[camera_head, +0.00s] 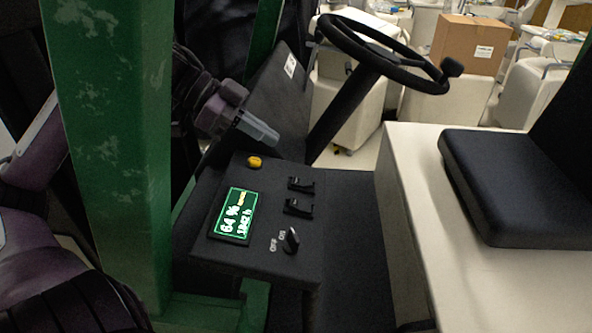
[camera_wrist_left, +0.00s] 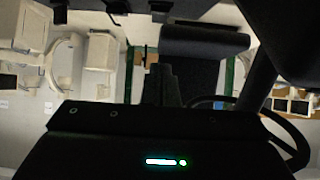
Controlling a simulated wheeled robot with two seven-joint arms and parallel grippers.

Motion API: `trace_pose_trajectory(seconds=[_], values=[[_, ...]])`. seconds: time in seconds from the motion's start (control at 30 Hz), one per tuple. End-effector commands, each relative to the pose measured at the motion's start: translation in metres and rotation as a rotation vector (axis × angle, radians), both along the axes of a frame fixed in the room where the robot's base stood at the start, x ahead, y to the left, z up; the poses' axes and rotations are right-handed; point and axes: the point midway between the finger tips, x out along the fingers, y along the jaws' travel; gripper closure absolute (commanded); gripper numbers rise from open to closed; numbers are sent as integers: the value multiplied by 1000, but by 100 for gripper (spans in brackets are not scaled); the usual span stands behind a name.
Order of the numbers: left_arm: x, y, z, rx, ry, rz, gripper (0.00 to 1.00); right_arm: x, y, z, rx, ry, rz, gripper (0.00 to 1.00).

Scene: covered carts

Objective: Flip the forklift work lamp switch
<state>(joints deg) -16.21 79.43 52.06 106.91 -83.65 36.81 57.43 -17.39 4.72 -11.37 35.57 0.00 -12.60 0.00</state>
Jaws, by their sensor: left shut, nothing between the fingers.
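The dark control panel (camera_head: 265,262) of the forklift carries two black rocker switches, a far one (camera_head: 301,185) and a near one (camera_head: 298,207). A black rotary knob (camera_head: 291,240) sits below them beside the ON and OFF lettering. I cannot read which control is for the work lamp. My left gripper (camera_head: 270,138) is shut and empty, above the panel's far edge and beyond the yellow button (camera_head: 255,162). It appears clear of the switches. The wrist view is dark and shows no panel switch clearly. My right gripper is not in view.
A lit green display (camera_head: 233,214) is on the panel's left. A green post (camera_head: 112,130) stands between my left arm and the panel. The steering wheel (camera_head: 425,84) is beyond, and a black seat (camera_head: 515,190) is at right. Open space lies above the panel.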

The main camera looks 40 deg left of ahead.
Motion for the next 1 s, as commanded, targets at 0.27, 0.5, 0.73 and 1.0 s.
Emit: trace_pose_trajectory(seconds=[0.27,0.5,0.73,1.0], values=[[11,-21,-12,2,2,-7,100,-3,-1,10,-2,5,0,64],[27,-46,-46,-2,7,-4,100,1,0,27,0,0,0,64],[29,-49,-70,0,2,-4,100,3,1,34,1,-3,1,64],[30,-50,-75,1,-1,-5,100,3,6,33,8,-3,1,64]])
